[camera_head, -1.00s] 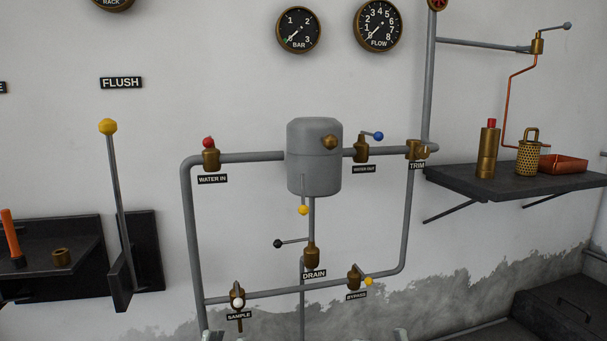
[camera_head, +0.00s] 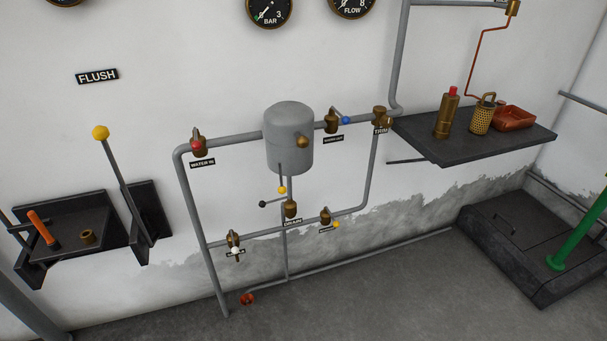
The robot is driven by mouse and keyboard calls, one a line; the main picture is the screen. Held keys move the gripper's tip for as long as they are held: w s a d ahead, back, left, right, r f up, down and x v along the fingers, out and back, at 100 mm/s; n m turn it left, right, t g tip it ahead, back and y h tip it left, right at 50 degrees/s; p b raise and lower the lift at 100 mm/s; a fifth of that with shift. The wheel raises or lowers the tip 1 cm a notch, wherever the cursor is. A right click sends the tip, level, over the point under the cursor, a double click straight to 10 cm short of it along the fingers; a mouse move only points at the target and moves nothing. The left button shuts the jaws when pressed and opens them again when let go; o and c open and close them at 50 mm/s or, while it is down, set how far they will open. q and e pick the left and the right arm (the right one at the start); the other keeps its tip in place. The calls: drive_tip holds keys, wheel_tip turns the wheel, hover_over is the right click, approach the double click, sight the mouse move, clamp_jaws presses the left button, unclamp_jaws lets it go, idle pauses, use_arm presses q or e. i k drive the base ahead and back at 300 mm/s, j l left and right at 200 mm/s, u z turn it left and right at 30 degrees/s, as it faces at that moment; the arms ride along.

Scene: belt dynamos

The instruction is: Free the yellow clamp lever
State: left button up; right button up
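Several yellow-ended levers show, and no label says which one is the clamp lever. A short lever with a yellow ball (camera_head: 282,190) hangs down in front of the grey tank (camera_head: 289,138), its ball just below the tank. A small yellow-tipped lever (camera_head: 335,225) is on the brass valve (camera_head: 325,215) at the lower right of the pipework. A tall grey lever with a yellow knob (camera_head: 101,132) stands tilted under the FLUSH sign (camera_head: 97,76). Neither of my grippers is in view, and nothing touches these levers.
A left shelf (camera_head: 62,213) holds an orange-handled tool (camera_head: 43,230). A dark floor box (camera_head: 515,255) stands at right. Floor before the pipes looks clear.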

sight(282, 190)
drive_tip(key=i+j+z, duration=0.1)
drive_tip(key=j+z, duration=0.15)
drive_tip(key=z, duration=0.2)
drive_tip(key=i+j+z, duration=0.1)
drive_tip(key=j+z, duration=0.2)
drive_tip(key=z, duration=0.15)
drive_tip(key=j+z, duration=0.3)
drive_tip(key=z, duration=0.15)
